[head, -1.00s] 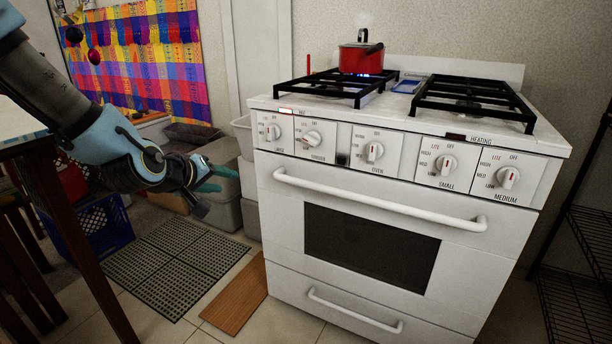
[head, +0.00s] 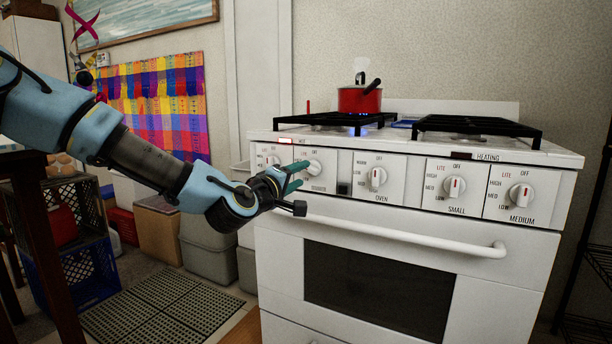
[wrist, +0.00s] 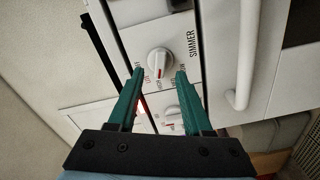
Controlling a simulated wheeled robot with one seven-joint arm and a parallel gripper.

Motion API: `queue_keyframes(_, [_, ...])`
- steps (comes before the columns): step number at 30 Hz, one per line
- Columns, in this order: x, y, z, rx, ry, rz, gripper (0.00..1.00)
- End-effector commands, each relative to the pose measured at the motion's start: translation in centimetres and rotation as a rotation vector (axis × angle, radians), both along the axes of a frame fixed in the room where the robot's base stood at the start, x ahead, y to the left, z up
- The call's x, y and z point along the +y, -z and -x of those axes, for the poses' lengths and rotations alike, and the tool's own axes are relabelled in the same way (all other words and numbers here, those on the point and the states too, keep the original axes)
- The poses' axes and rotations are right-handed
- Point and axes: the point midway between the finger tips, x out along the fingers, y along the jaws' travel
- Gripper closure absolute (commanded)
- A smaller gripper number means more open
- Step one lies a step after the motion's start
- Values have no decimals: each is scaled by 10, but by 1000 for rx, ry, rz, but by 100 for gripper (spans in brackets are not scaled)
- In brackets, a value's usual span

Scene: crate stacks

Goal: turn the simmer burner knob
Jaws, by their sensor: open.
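The simmer burner knob (wrist: 160,61) is a round white dial with a red mark, beside the printed word SIMMER in the wrist view. In the head view the simmer knob (head: 314,168) is second from the left on the white stove's front panel. My gripper (head: 296,177) is just in front of it, at the panel's left part. In the wrist view my gripper (wrist: 159,75) is open, its two teal fingers pointing at the knob, one tip on each side of it in the picture. Nothing is between the fingers. I cannot tell whether they touch the knob.
A red pot (head: 360,100) sits on the left grate, with blue flame beneath. More knobs run along the panel, including the oven knob (head: 377,177). The white oven handle (head: 400,233) juts out below. Grey bins (head: 207,243) stand left of the stove.

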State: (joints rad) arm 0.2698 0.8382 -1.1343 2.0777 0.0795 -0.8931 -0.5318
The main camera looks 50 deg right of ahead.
Motion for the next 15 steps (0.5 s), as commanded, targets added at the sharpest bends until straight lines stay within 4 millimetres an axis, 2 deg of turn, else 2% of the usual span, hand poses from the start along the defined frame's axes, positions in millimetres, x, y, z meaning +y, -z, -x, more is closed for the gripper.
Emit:
queue_keyframes(1, [-9,1,-2,2,0,1,50])
queue_keyframes(6, [-29,0,-7,2,-1,1,50])
queue_keyframes(15, [-37,0,-10,0,-1,-2,50])
